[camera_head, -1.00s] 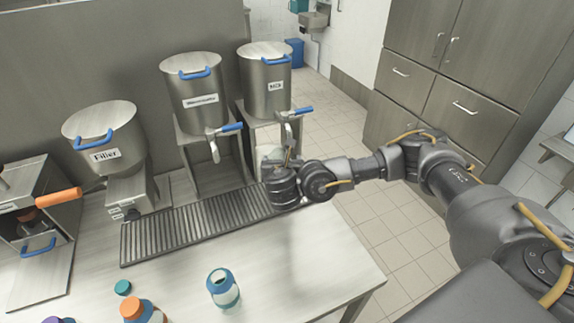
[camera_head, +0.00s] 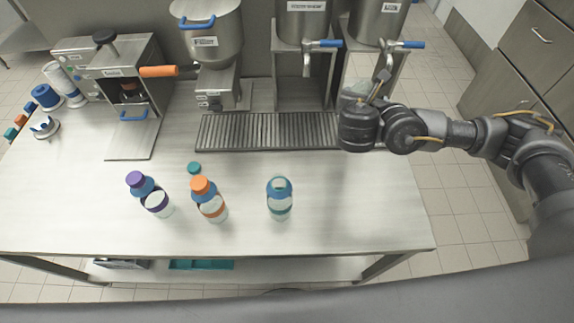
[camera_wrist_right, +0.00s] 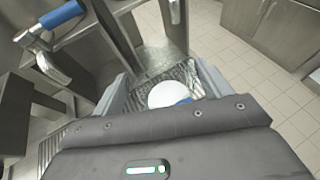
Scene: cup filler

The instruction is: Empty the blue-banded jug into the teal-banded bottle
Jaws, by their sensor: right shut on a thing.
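The teal-banded bottle (camera_head: 280,203) stands upright on the table, its top open; a loose teal cap (camera_head: 194,168) lies to its left. My right gripper (camera_head: 372,92) is beneath the tap of the right dispenser, at the right end of the drip grate. It is shut on a pale jug, which shows between the fingers in the right wrist view (camera_wrist_right: 168,94) with a bit of blue at its edge. In the head view the jug (camera_head: 355,89) is mostly hidden behind my gripper, and its contents cannot be seen. My left gripper is out of view.
An orange-capped bottle (camera_head: 210,205) and a purple-capped bottle (camera_head: 150,196) stand left of the teal-banded one. The drip grate (camera_head: 260,130) runs below the dispensers. Blue tap handles (camera_head: 411,45) jut out above my right gripper. The front right of the table is clear.

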